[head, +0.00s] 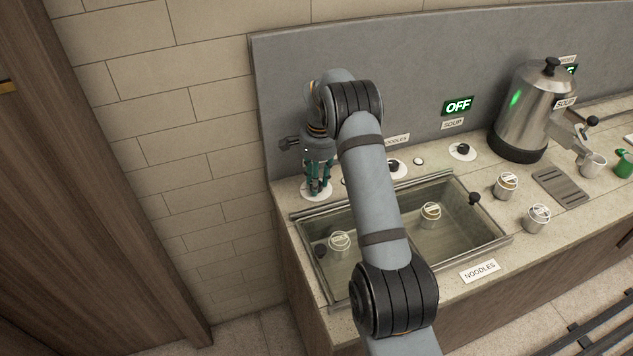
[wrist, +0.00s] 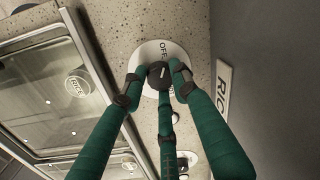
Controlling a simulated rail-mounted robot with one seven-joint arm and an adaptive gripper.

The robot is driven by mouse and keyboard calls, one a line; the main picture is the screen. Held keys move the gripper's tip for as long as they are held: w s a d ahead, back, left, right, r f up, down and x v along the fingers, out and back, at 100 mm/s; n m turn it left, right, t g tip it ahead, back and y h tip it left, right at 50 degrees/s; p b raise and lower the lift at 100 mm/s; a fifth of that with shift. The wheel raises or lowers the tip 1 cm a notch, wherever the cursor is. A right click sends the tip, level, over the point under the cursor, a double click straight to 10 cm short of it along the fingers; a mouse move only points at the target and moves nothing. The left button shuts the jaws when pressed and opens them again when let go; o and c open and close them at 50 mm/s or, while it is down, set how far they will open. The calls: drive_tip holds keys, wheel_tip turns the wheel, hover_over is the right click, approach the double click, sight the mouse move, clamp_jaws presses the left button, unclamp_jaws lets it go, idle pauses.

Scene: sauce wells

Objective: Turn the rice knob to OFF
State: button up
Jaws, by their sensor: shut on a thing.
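The rice knob (wrist: 157,76) is a small dark knob on a round white dial (wrist: 147,55) set in the speckled counter. A white mark shows on the knob, and the word OFF stands on the dial just beyond it; I cannot tell exactly where the mark points. A RICE label (wrist: 222,88) is on the wall beside it. My gripper (wrist: 158,80), with green fingers, points down and is shut on the knob. In the head view my gripper (head: 317,186) stands over the white dial (head: 307,191) at the counter's far left, and its fingers hide the knob.
The noodles dial (head: 401,170) and soup dial (head: 462,152) are to the right. A steel soup urn (head: 520,115) stands farther right. The grey back panel (head: 285,80) is close behind.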

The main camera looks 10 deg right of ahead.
sight(319, 185)
drive_tip(key=shift+n, duration=0.5)
drive_tip(key=o, duration=1.1)
drive_tip(key=shift+o, duration=0.2)
wheel_tip(319, 185, up, 12)
drive_tip(key=shift+s+d, duration=0.25)
drive_tip(key=f, duration=1.2)
drive_tip(key=shift+w+a, duration=0.25)
